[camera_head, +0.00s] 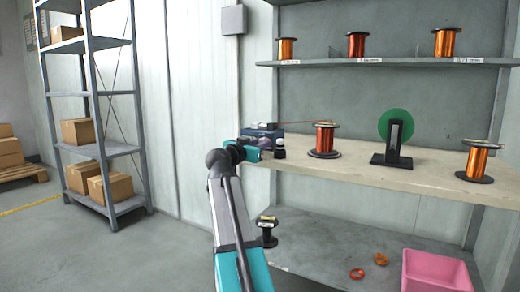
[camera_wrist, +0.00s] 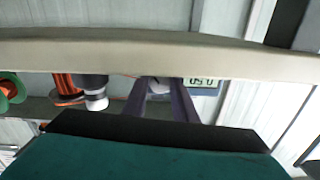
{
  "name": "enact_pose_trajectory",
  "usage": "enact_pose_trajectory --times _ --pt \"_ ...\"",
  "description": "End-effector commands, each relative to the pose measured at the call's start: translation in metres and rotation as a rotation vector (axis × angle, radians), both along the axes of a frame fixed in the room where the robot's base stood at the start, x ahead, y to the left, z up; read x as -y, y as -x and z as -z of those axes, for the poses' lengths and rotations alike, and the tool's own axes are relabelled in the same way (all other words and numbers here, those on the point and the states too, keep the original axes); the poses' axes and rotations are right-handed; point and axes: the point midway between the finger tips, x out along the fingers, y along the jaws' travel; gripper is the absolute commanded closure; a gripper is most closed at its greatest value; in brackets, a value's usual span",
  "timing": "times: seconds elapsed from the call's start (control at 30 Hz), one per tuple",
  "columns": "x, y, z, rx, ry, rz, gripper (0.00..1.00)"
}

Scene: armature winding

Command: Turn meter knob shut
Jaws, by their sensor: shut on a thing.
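The meter (camera_head: 264,132) is a dark blue box at the left end of the workbench. In the wrist view its pale display (camera_wrist: 201,82) shows dark digits upside down, too small to read surely. My gripper (camera_wrist: 160,90) is at the meter's front. Its two dark fingers are shut on a pale round knob (camera_wrist: 159,82), which is mostly hidden between them. In the head view my gripper (camera_head: 254,149) covers the meter's front and the knob cannot be made out.
A black and white cylinder (camera_head: 279,148) stands beside the gripper; it also shows in the wrist view (camera_wrist: 95,94). Copper spools (camera_head: 325,140) and a green disc on a black stand (camera_head: 393,137) are further right. A shelf (camera_head: 400,64) hangs above. A pink bin (camera_head: 437,270) sits below.

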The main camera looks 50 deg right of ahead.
Motion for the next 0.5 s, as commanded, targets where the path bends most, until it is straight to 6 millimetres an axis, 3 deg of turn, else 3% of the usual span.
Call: enact_pose_trajectory --times 0.4,0.43,0.5 --pt "0.0010 0.0018 0.0011 0.011 -0.005 0.005 0.97" --pt "0.0010 0.0018 0.0011 0.010 -0.005 0.005 0.73" --pt "0.0010 0.0017 0.0010 0.010 -0.005 0.005 0.61"
